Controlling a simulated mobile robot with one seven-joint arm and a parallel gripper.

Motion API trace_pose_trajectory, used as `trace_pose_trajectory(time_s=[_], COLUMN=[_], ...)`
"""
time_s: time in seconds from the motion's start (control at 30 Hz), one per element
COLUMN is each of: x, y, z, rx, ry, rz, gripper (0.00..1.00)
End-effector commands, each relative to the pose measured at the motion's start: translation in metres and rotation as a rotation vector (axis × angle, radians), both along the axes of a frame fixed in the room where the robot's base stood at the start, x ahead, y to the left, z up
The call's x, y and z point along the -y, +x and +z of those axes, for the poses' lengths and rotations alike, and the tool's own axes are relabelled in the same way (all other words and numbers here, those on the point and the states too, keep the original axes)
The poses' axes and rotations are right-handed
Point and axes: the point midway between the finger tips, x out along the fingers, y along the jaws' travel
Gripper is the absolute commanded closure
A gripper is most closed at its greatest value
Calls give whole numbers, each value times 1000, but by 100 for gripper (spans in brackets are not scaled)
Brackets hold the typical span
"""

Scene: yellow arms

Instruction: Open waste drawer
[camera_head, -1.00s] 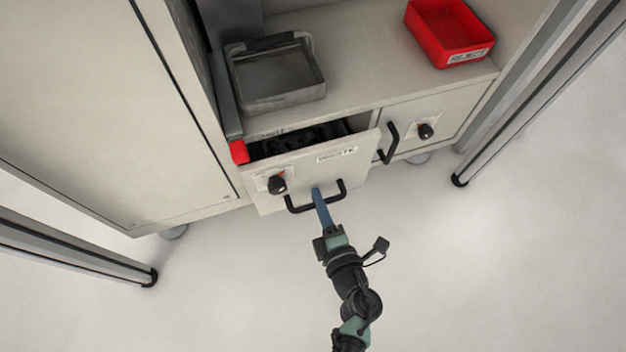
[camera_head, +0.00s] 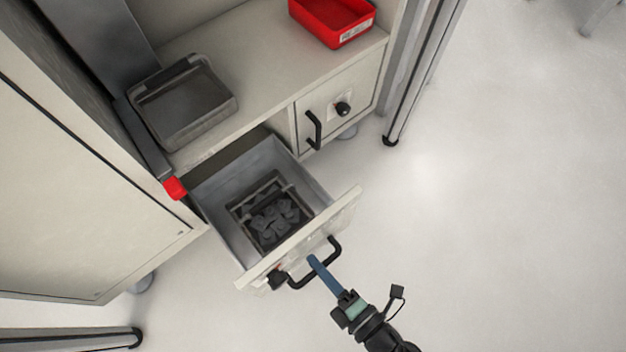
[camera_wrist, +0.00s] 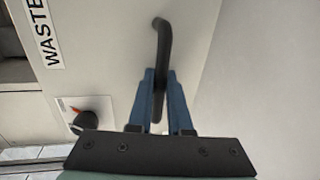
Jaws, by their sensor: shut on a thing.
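The waste drawer (camera_head: 300,240) is pulled well out of the cabinet in the head view. A dark crate (camera_head: 268,212) with grey lumps lies inside it. The wrist view shows the drawer front (camera_wrist: 105,70) with a "WASTE" label and a black knob (camera_wrist: 85,121). My gripper (camera_head: 314,262) is shut on the black drawer handle (camera_head: 333,246). In the wrist view its blue fingers (camera_wrist: 160,90) lie on either side of the handle bar (camera_wrist: 163,40).
A grey tray (camera_head: 182,100) and a red bin (camera_head: 334,22) stand on the cabinet shelf above. A shut drawer or door (camera_head: 338,105) is to the right. Metal posts (camera_head: 425,70) flank the cabinet.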

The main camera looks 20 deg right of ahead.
Motion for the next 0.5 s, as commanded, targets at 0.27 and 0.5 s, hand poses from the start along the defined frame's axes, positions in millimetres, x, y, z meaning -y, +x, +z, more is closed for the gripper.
trace_pose_trajectory(time_s=[0.27, 0.5], x=[0, 0], y=[0, 0], z=[0, 0], rx=[1, 1], ry=[0, 1], rz=[1, 1], gripper=[100, 53])
